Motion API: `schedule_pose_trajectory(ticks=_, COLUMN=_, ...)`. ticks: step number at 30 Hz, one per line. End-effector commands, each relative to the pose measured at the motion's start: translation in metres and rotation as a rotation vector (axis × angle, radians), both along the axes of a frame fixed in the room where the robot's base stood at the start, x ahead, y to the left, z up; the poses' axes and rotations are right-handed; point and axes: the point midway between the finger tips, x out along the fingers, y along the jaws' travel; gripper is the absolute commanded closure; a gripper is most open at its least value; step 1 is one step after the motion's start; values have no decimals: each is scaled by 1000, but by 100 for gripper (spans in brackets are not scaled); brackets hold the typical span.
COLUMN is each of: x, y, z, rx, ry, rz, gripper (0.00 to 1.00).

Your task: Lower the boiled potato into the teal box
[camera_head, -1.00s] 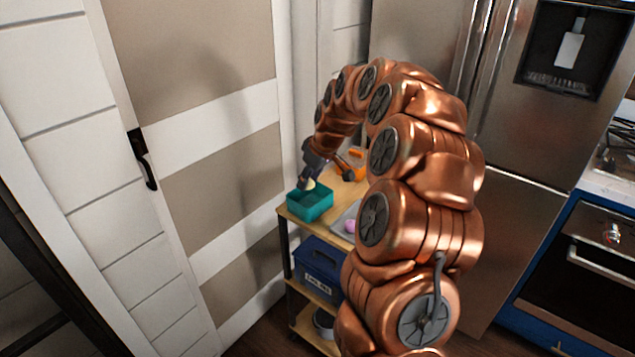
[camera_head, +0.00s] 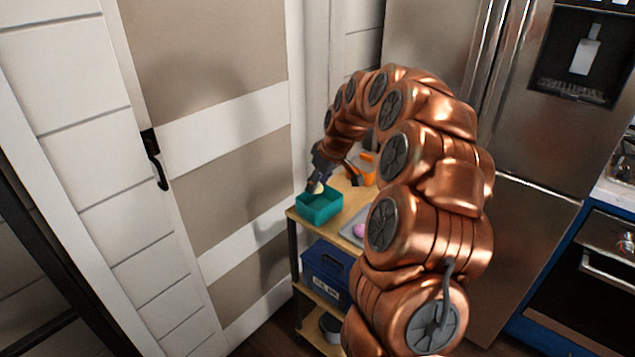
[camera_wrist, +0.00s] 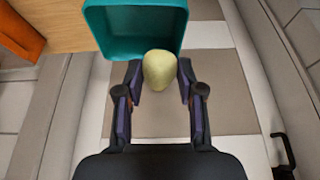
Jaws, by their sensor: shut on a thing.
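The boiled potato (camera_wrist: 159,70) is pale yellow and sits between my gripper's fingertips in the wrist view. My gripper (camera_wrist: 160,82) is shut on it. In the head view the potato (camera_head: 319,188) shows as a small pale spot under my gripper (camera_head: 322,180), at the teal box's opening. The teal box (camera_head: 320,212) stands open on the top of a wooden cart, near its left corner. In the wrist view the teal box (camera_wrist: 135,45) is at the top, and the potato overlaps its near rim. I cannot tell how far the potato is above the box floor.
The cart top (camera_head: 339,221) also holds a grey tray (camera_head: 350,226) with a pink item (camera_head: 359,230) and an orange thing (camera_head: 366,168). A blue box (camera_head: 327,268) is on the shelf below. A panelled door (camera_head: 220,170) is close on the left, and a steel fridge (camera_head: 520,240) stands on the right.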

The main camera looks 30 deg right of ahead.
Motion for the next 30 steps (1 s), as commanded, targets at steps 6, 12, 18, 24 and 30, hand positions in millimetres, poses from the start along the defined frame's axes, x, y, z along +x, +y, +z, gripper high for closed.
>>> schedule_pose_trajectory(ticks=6, x=0, y=0, z=-10, rx=0, ry=0, rz=0, gripper=92)
schedule_pose_trajectory(ticks=12, x=0, y=0, z=-18, rx=0, ry=0, rz=0, gripper=92)
schedule_pose_trajectory(ticks=18, x=0, y=0, z=-26, rx=0, ry=0, rz=0, gripper=92)
schedule_pose_trajectory(ticks=24, x=0, y=0, z=-34, rx=0, ry=1, rz=0, gripper=92)
schedule_pose_trajectory(ticks=30, x=0, y=0, z=-42, rx=1, ry=1, rz=0, gripper=91)
